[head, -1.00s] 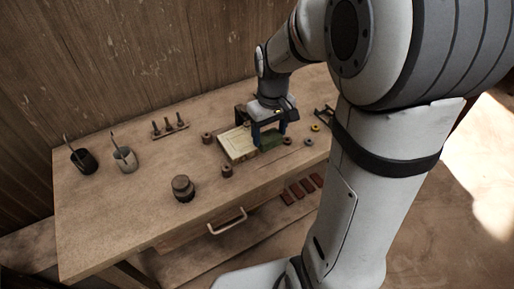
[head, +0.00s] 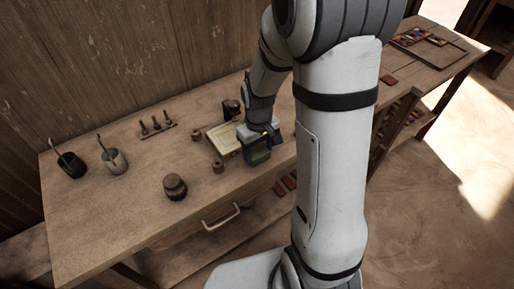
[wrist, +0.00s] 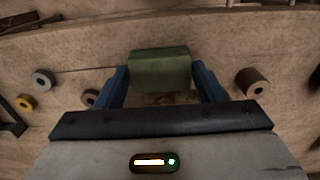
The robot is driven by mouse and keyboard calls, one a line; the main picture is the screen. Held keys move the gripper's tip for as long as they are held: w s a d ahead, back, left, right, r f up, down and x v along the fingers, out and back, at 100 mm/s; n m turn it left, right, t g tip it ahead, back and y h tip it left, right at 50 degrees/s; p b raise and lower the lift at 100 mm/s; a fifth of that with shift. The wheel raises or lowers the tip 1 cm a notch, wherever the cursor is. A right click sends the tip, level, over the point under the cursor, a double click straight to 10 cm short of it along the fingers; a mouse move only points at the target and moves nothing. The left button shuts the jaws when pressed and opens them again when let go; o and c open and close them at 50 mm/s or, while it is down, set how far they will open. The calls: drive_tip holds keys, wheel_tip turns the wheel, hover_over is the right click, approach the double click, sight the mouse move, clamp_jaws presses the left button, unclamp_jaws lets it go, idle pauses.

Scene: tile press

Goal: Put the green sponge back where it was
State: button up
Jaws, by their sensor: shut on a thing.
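The green sponge (head: 259,157) is between the blue fingers of my gripper (head: 258,150). In the wrist view, my gripper (wrist: 162,86) is shut on the sponge (wrist: 160,68), with one finger at each side. The sponge appears held above the bench, near its front edge, just right of and in front of a pale framed board (head: 223,139). My arm covers the bench area behind and to the right of the sponge.
A dark round jar (head: 175,187) and a small brown spool (head: 218,166) stand to the left. Two tool cups (head: 115,162) (head: 71,166) and a stamp rack (head: 156,126) are farther left. In the wrist view, another spool (wrist: 251,82) is at right. The bench's front left is clear.

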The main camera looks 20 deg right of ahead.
sight(258, 152)
drive_tip(key=o, duration=0.9)
wheel_tip(258, 152, up, 11)
drive_tip(key=s+r+m+t, duration=0.1)
drive_tip(key=s+r, duration=0.1)
drive_tip(key=s, duration=0.2)
drive_tip(key=s+r+m+t, duration=0.1)
drive_tip(key=s+r, duration=0.1)
drive_tip(key=s, duration=0.3)
drive_tip(key=s+r+m+t, duration=0.1)
drive_tip(key=s+r, duration=0.1)
drive_tip(key=s, duration=0.3)
drive_tip(key=shift+a+m, duration=0.1)
drive_tip(key=shift+m, duration=0.2)
